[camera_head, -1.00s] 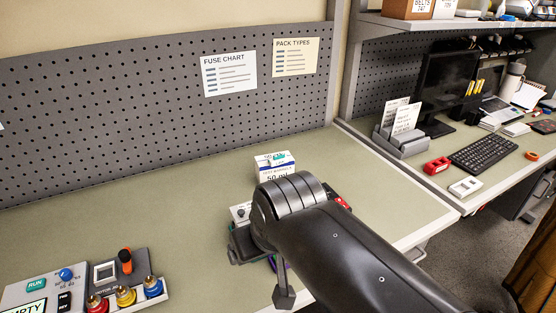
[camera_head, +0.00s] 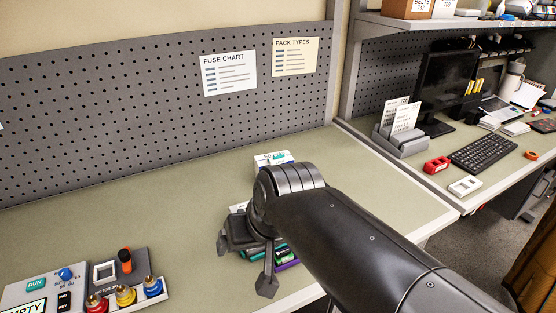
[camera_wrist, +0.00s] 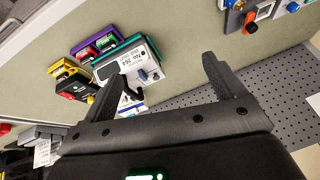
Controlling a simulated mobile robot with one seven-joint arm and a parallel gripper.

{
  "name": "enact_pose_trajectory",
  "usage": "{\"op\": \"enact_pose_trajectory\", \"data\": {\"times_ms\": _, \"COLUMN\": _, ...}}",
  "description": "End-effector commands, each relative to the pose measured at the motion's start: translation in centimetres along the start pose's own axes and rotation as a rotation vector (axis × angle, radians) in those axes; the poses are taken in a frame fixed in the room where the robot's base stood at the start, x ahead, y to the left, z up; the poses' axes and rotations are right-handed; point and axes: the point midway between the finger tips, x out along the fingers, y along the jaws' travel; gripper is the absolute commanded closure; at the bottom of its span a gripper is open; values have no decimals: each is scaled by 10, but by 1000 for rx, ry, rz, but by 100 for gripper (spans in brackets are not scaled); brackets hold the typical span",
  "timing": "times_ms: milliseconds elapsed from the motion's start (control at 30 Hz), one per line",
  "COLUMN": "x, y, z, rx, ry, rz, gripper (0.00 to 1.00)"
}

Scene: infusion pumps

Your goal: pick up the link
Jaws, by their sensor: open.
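I cannot pick out the link with certainty. A small teal piece (camera_head: 279,158) lies on top of a white box (camera_head: 262,163) behind my wrist in the head view; it may be the link. My gripper (camera_head: 245,264) is open, pointing down over the bench, its fingers wide apart. In the wrist view my gripper (camera_wrist: 168,72) has nothing between its fingers. A white box corner shows beside the left finger, mostly hidden.
A purple unit (camera_wrist: 96,44) and a yellow-black unit (camera_wrist: 72,82) lie beside the teal-edged one. A control panel with coloured terminals (camera_head: 112,283) stands at front left. The pegboard (camera_head: 150,120) is behind. The bench middle (camera_head: 150,215) is clear.

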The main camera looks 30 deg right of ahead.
Motion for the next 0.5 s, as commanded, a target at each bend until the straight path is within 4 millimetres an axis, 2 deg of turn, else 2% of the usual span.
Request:
{"op": "enact_pose_trajectory", "data": {"times_ms": 267, "x": 36, "y": -23, "z": -61, "rx": 648, "ry": -115, "rz": -298, "gripper": 13}}
{"op": "enact_pose_trajectory", "data": {"times_ms": 367, "x": 49, "y": -22, "z": -92, "rx": 902, "ry": -142, "rz": -393, "gripper": 13}}
{"op": "enact_pose_trajectory", "data": {"times_ms": 500, "x": 70, "y": -7, "z": -138, "rx": 1261, "ry": -167, "rz": -514, "gripper": 13}}
